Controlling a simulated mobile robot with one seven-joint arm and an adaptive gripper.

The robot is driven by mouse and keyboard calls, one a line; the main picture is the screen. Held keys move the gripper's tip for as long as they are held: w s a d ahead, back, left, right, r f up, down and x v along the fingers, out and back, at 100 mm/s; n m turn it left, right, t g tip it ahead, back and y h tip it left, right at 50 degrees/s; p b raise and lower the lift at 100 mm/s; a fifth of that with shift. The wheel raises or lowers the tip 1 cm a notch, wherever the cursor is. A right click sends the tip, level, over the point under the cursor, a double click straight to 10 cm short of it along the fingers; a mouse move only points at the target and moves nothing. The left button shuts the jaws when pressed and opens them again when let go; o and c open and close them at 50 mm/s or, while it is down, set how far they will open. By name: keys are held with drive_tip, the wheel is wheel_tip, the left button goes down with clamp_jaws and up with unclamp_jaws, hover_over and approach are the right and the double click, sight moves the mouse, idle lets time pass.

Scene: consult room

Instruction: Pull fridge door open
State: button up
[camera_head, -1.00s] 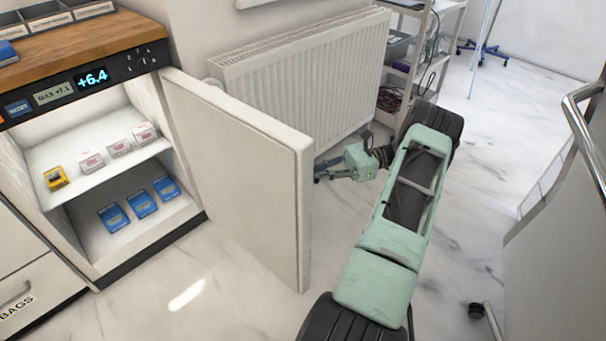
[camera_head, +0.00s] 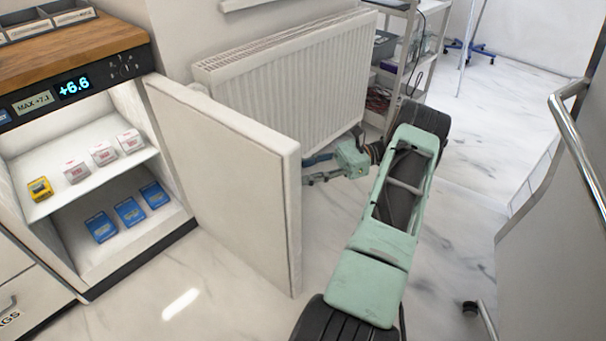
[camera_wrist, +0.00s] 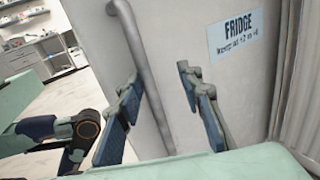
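The white fridge door (camera_head: 225,175) stands wide open, swung out from the fridge cabinet (camera_head: 70,265). In the wrist view its outer face carries a FRIDGE label (camera_wrist: 236,35) and a grey vertical bar handle (camera_wrist: 143,65). My gripper (camera_head: 308,170) is beside the door's outer face, its tips close to the free edge. In the wrist view my gripper (camera_wrist: 160,78) is open and empty. The handle shows between the two fingers, nearer the left one; its depth relative to the tips is hard to tell. The door hides the handle in the head view.
Small boxes (camera_head: 103,153) and blue packs (camera_head: 130,211) sit on the fridge shelves. A radiator (camera_head: 290,80) stands on the wall behind the door. A shelved trolley (camera_head: 400,55) is behind my arm. A grey unit with a rail (camera_head: 560,240) is at right. Floor before the fridge is clear.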

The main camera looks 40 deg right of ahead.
drive_tip(key=v, duration=0.7)
drive_tip(key=shift+d, duration=0.25)
idle(0.3)
drive_tip(key=shift+s, duration=0.1)
idle(0.5)
